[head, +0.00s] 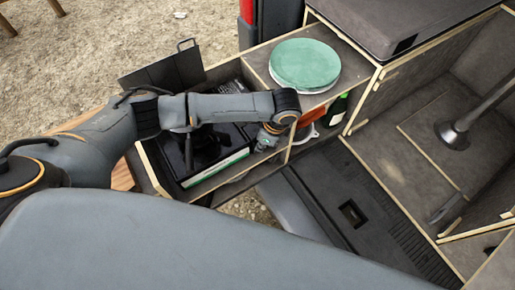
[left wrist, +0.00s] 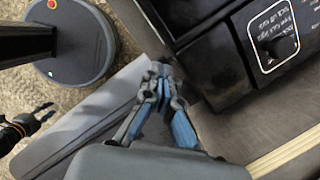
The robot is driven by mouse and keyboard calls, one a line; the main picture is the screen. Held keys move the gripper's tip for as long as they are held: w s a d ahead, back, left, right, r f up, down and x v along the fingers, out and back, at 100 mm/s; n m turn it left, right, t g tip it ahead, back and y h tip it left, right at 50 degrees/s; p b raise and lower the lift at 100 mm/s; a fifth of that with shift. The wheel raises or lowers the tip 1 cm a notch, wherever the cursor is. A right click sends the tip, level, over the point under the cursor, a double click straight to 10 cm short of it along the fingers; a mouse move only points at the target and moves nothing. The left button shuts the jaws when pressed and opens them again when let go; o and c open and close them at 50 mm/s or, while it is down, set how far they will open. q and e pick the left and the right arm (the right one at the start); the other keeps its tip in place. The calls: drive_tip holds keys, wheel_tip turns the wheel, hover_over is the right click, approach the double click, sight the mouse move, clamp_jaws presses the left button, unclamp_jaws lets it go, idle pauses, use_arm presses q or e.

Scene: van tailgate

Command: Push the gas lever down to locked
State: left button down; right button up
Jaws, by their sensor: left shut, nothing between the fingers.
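The black gas stove (head: 205,153) sits in the wooden drawer, partly hidden by my left arm. In the left wrist view, its dark front (left wrist: 222,75) carries a white-outlined label. A small dark lever (left wrist: 284,47) shows at that label; I cannot tell clearly whether it is up or down. My left gripper (head: 268,137) is at the right end of the stove. In the left wrist view, the left gripper (left wrist: 160,72) is shut and empty, below and left of the label, apart from the lever. My right gripper (left wrist: 38,115) seems to show small at the left edge.
A green plate on a pale one (head: 305,65) stands on the wooden shelf behind the gripper. A dark green bottle (head: 337,109) and an orange item (head: 312,116) are in the compartment below. Wooden cabinet walls (head: 365,95) bound the right side. Gravel lies beyond.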

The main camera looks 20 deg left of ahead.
use_arm(q)
drive_tip(key=shift+d+b+x, duration=0.15)
drive_tip(key=shift+b+x, duration=0.1)
drive_tip(key=shift+x, duration=0.35)
drive_tip(key=shift+d+b+x, duration=0.15)
drive_tip(key=shift+b+x, duration=0.1)
drive_tip(key=shift+x, duration=0.3)
drive_tip(key=shift+d+r+p, duration=0.2)
drive_tip(key=shift+r+p, duration=0.05)
drive_tip(key=shift+p, duration=0.1)
drive_tip(key=d, duration=0.1)
drive_tip(key=d+p, duration=0.1)
drive_tip(key=shift+d+r, duration=0.3)
drive_tip(key=shift+r, duration=0.05)
drive_tip(key=v, duration=1.2)
